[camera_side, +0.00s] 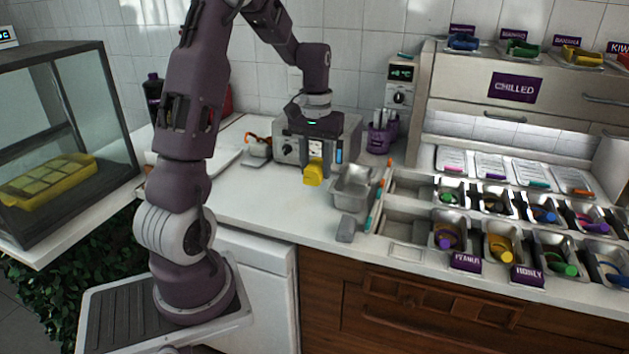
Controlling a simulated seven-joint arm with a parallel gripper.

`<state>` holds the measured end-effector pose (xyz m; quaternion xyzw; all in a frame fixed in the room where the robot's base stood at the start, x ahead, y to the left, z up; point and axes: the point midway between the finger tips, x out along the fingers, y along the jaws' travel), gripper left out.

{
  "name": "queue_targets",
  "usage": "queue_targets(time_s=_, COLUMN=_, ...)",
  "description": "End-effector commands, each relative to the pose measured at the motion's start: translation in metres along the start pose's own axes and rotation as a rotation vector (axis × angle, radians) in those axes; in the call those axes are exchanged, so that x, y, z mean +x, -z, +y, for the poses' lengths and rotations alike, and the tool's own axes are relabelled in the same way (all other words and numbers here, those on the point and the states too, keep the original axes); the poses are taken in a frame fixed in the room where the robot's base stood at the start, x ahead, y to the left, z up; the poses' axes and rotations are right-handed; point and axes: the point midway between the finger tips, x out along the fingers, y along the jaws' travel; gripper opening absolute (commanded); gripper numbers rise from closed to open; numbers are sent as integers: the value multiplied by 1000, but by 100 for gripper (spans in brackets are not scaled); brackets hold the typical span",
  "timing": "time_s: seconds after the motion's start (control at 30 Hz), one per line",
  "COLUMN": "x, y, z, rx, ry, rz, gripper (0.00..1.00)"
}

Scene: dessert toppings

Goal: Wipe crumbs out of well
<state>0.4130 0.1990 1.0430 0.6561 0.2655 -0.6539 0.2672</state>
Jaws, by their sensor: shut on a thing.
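My gripper (314,157) points down over the counter, in front of the steel appliance. It is shut on a small yellow thing (313,175), perhaps a sponge or a wiper head; its fingertips are hard to make out. To its right are two open, empty-looking steel wells in the counter, a rear well (412,186) and a front well (402,227). The gripper is apart from both. Crumbs are too small to make out in this view.
A steel pan (352,188) stands between my gripper and the wells. Topping tubs with coloured scoops, such as the honey tub (500,243), fill the right side. A steel appliance (290,150) is behind. The counter (265,205) is clear front left.

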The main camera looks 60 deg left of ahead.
Motion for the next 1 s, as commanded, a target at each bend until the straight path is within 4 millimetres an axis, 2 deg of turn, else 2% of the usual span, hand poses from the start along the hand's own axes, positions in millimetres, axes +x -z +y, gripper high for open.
queue_targets(time_s=0.27, x=2, y=54, z=32, rx=-82, ry=-17, rz=-19, gripper=5)
queue_targets(time_s=0.37, x=2, y=76, z=52, rx=-104, ry=-20, rz=-22, gripper=5)
queue_targets(time_s=0.53, x=2, y=106, z=101, rx=-108, ry=-18, rz=-18, gripper=5)
queue_targets(time_s=0.67, x=3, y=115, z=140, rx=-82, ry=-11, rz=-11, gripper=5)
queue_targets(time_s=0.8, x=3, y=116, z=173, rx=-46, ry=-4, rz=-5, gripper=5)
queue_targets(time_s=0.93, x=5, y=114, z=198, rx=-11, ry=5, rz=0, gripper=5)
queue_targets(time_s=1.0, x=17, y=112, z=199, rx=-12, ry=5, rz=-5, gripper=5)
